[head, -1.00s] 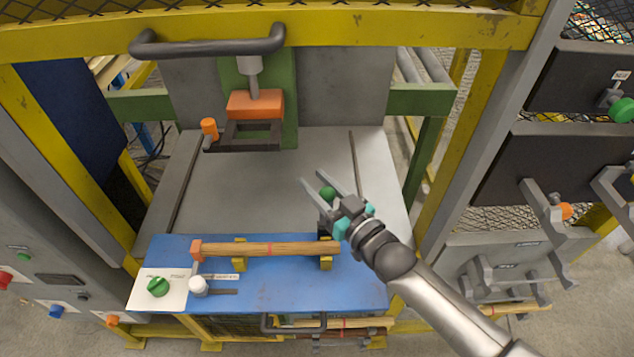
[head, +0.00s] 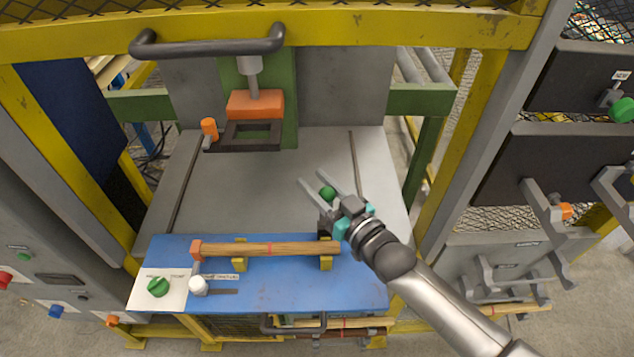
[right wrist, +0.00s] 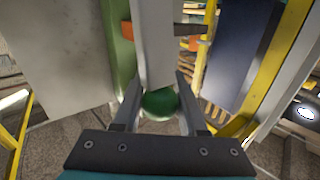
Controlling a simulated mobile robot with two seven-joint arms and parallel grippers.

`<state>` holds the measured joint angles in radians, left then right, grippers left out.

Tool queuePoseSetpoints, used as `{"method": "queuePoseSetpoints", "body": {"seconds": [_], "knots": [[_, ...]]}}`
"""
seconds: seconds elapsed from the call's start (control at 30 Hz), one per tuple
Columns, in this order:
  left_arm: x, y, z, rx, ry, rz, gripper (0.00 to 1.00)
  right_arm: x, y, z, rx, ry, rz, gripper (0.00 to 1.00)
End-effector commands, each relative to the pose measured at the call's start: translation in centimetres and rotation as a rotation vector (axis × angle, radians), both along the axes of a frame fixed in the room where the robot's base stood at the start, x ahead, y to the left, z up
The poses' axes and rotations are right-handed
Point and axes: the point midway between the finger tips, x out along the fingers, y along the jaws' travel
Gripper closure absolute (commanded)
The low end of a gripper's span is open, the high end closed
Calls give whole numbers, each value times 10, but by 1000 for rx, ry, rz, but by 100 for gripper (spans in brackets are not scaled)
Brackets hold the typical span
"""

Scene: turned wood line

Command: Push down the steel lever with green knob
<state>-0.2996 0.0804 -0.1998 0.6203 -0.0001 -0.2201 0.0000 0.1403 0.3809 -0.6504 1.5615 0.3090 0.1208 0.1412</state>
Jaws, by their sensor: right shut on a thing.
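The green knob (head: 327,193) shows between the fingers of my right gripper (head: 309,177), over the right part of the grey table. In the right wrist view the green knob (right wrist: 160,103) sits between the two fingers (right wrist: 158,88), which are shut on it from both sides. My left gripper is not in view.
An orange press block (head: 255,104) stands behind. Yellow frame posts flank the table. The grey table (head: 240,190) is mostly bare.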

Motion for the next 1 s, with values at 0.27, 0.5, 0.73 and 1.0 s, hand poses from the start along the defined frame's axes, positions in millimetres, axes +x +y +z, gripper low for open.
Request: {"method": "queuePoseSetpoints", "body": {"seconds": [0.27, 0.5, 0.73, 1.0], "knots": [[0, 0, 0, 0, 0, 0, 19, 0, 0, 0, -1, 1, 0, 100], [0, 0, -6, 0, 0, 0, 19, -4, 0, -2, 2, -27, 0, 100], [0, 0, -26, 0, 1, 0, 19, -18, 0, -6, 2, -143, 0, 100], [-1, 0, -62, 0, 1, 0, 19, -40, 0, -12, 2, -338, -1, 100]]}}
